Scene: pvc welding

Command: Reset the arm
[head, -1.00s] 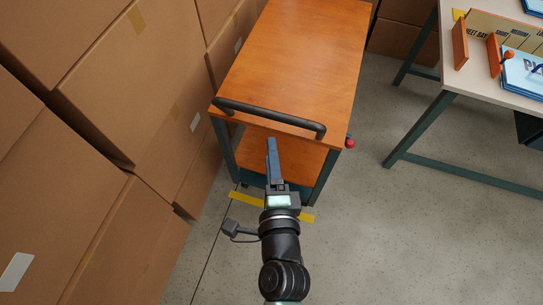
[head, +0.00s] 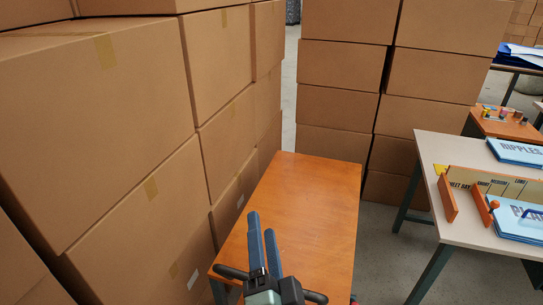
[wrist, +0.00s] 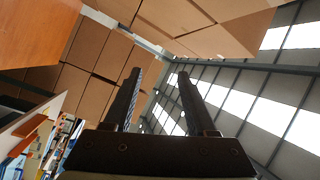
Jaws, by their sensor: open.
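My gripper (head: 264,246) shows at the bottom middle of the head view, in front of the wooden-topped cart (head: 310,205). Its two dark fingers point up and away, with a gap between them. In the wrist view my gripper (wrist: 156,78) is open, with nothing between the fingers. The wrist camera looks past the fingers at boxes and the roof windows. The cart top is bare, and its dark handle (head: 232,272) is partly hidden behind my gripper.
Stacked cardboard boxes (head: 150,185) form a wall close on the left. More boxes (head: 345,70) stand behind the cart. A white table (head: 460,215) on the right holds a wooden rack (head: 495,184) and blue-and-white packs (head: 518,152). Some grey floor shows between cart and table.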

